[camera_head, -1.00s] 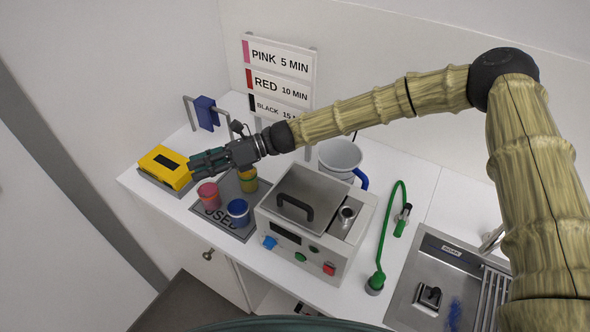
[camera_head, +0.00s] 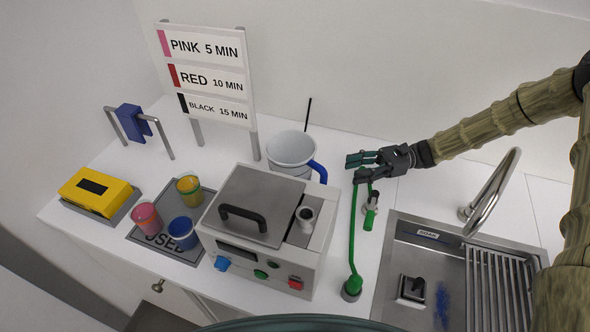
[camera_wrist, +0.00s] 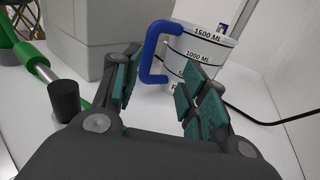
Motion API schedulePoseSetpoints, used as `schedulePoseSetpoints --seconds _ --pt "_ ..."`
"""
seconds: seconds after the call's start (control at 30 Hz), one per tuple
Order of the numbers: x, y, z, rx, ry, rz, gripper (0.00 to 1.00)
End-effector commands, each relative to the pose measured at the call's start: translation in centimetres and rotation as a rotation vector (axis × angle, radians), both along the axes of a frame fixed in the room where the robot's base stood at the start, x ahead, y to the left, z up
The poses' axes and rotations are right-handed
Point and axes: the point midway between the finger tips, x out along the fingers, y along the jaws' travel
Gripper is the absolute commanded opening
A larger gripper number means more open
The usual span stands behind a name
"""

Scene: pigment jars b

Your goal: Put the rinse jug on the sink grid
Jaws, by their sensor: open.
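The rinse jug (camera_head: 290,150) is a pale jug with a blue handle (camera_head: 318,171), standing upright on the counter behind the grey machine. In the wrist view the jug (camera_wrist: 205,62) shows volume marks such as 1000 ML, and its blue handle (camera_wrist: 150,50) points toward my gripper. My gripper (camera_head: 353,168) is open and empty, just right of the handle; in the wrist view the handle lies ahead, between the open fingers (camera_wrist: 155,88), with no visible grip. The sink grid (camera_head: 497,290) is a set of metal bars over the right part of the sink.
The grey machine (camera_head: 235,245) stands in front of the jug. A green hose (camera_head: 352,235) runs beside it, near my gripper. The tap (camera_head: 490,190) rises behind the sink (camera_head: 410,255). Pink (camera_head: 146,218), blue (camera_head: 183,233) and yellow (camera_head: 189,189) jars stand at left.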

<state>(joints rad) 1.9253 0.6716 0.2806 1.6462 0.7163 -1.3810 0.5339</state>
Motion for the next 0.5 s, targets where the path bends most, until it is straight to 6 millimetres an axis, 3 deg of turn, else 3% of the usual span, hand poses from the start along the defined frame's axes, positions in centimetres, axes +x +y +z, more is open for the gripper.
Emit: schedulePoseSetpoints --seconds 0.13,0.5 --pt "-1.7 -0.5 -2.0 0.012 -0.017 -0.009 0.43" --pt "-2.6 3.2 -2.1 0.019 -0.018 0.001 0.43"
